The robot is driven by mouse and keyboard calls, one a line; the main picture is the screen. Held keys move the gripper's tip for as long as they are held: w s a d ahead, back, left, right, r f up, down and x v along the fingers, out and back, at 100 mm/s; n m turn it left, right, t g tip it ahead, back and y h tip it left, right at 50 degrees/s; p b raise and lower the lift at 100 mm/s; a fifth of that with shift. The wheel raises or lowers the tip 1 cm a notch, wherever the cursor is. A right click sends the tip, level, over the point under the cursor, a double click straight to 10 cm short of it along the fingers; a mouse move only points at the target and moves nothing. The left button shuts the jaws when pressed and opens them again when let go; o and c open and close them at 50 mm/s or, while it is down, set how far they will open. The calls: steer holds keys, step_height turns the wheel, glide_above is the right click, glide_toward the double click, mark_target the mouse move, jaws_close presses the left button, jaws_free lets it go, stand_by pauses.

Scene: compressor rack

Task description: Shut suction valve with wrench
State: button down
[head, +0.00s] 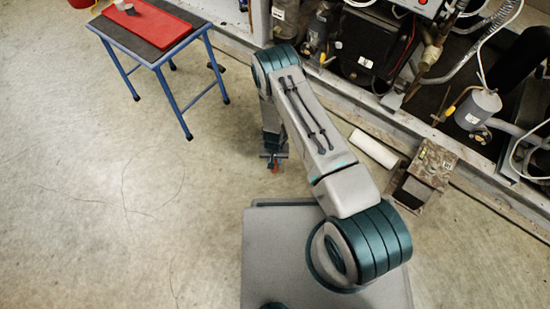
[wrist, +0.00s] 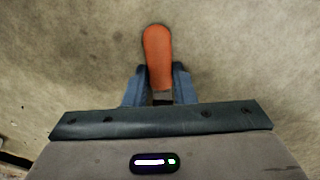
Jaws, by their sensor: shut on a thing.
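In the wrist view my gripper (wrist: 160,92) is shut on a tool with an orange handle, which I take to be the wrench (wrist: 157,50). The handle points away from the gripper over bare floor, and the rest of the tool is hidden between and behind the fingers. In the head view my gripper (head: 273,160) hangs low over the floor, left of the rack, with a small orange bit of the wrench (head: 275,169) showing below it. The suction valve cannot be made out for certain among the rack's pipes and fittings.
The compressor rack (head: 375,45) with pipes and hoses fills the upper right. A cardboard box (head: 430,165) and a white roll (head: 373,150) lie by its base rail. A blue-legged table (head: 140,45) with a red tray (head: 183,27) stands upper left. The floor at left is clear.

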steer(key=shift+s+a, duration=0.6)
steer(key=shift+s, duration=0.15)
steer(key=shift+s+a, duration=0.55)
steer(key=shift+s, duration=0.2)
